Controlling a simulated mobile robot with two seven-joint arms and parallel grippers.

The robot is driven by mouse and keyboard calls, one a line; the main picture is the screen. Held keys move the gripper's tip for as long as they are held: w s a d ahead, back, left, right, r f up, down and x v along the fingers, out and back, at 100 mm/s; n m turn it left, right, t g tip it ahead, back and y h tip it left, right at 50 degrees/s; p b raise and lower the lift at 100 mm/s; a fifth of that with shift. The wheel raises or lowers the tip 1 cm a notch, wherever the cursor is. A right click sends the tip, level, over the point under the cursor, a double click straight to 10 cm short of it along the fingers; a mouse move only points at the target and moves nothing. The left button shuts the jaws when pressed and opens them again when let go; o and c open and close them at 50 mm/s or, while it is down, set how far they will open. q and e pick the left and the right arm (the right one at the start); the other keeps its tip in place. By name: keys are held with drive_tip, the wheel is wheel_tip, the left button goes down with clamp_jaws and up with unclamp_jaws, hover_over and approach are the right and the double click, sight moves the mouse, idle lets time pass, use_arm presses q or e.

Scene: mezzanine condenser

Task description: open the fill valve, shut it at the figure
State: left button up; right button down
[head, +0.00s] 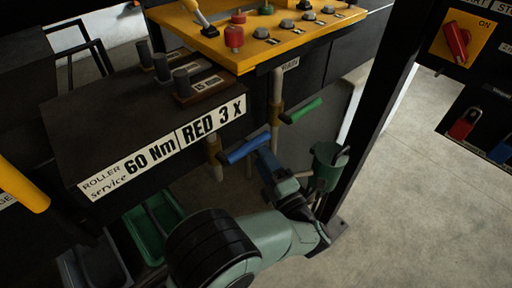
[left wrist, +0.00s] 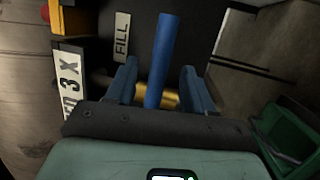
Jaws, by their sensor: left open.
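The blue valve lever (head: 248,150) sticks out from a brass valve body (head: 213,150) on a pipe under the dark bench. In the left wrist view the blue lever (left wrist: 163,55) is beside a plate reading FILL (left wrist: 121,37). My left gripper (head: 268,168) is at the lever. In the wrist view its open fingers (left wrist: 160,90) are on either side of the lever, with a gap on each side. A second valve with a green lever (head: 301,111) is on a pipe to the right. I see no level figure or readout. My right gripper is not in view.
A yellow panel (head: 250,55) with knobs is above the levers. The bench front carries a 60 Nm RED 3 X sign (head: 150,155). Open floor (head: 430,180) is at right.

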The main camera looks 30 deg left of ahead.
use_arm(q)
drive_tip(key=v, duration=0.7)
drive_tip(key=shift+d, duration=0.2)
drive_tip(key=shift+s, duration=0.15)
idle(0.8)
